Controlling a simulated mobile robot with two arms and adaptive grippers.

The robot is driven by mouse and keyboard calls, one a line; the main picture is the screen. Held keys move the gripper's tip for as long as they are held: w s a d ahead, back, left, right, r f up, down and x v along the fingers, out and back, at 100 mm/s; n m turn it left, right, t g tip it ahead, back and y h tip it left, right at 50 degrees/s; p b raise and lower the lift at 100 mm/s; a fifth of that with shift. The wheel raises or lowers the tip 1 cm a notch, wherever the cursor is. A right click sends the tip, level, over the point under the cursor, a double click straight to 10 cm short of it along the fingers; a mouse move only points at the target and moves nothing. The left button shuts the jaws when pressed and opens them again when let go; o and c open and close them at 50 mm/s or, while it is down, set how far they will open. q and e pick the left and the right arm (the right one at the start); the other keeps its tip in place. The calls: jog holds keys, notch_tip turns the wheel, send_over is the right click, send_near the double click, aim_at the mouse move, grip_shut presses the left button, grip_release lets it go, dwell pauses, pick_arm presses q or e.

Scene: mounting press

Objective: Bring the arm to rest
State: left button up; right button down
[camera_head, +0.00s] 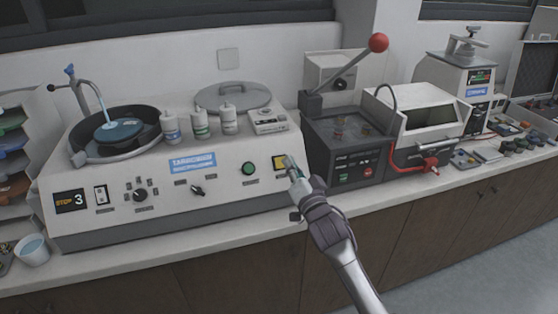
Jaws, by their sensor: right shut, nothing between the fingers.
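My right gripper (290,165) is shut and empty. Its fingertips are at the yellow square button (280,162) on the front right of the white polishing machine (110,195); I cannot tell whether they touch it. My right arm comes up from the lower right, in front of the counter edge. My left gripper is not in view.
The machine carries a round basin (120,132), several white bottles (200,124) and a round lid (232,97). To the right stands a dark press with a red-ball lever (378,43). A red-handled device (430,163) sits beside it. The floor at lower right is clear.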

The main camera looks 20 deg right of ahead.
jog(key=s+d+f+n+g+h, duration=0.1)
jog(key=s+f+n+g+h, duration=0.15)
jog(key=s+f+g, duration=0.85)
jog(key=s+f+n+g, duration=0.25)
jog(key=s+f, duration=0.25)
jog(key=s, duration=0.9)
jog(key=s+f+n+g, duration=0.2)
jog(key=s+f+n, duration=0.2)
jog(key=s, duration=1)
notch_tip(320, 180, down, 27)
jog(key=s+g, duration=0.2)
jog(key=s+d+f+g, duration=0.1)
jog(key=s+d+f, duration=0.1)
jog(key=s+f, duration=1.3)
jog(key=shift+s+d+f, duration=0.15)
jog(key=shift+s+f, duration=0.15)
jog(key=shift+s, duration=0.65)
jog(key=shift+y, duration=0.25)
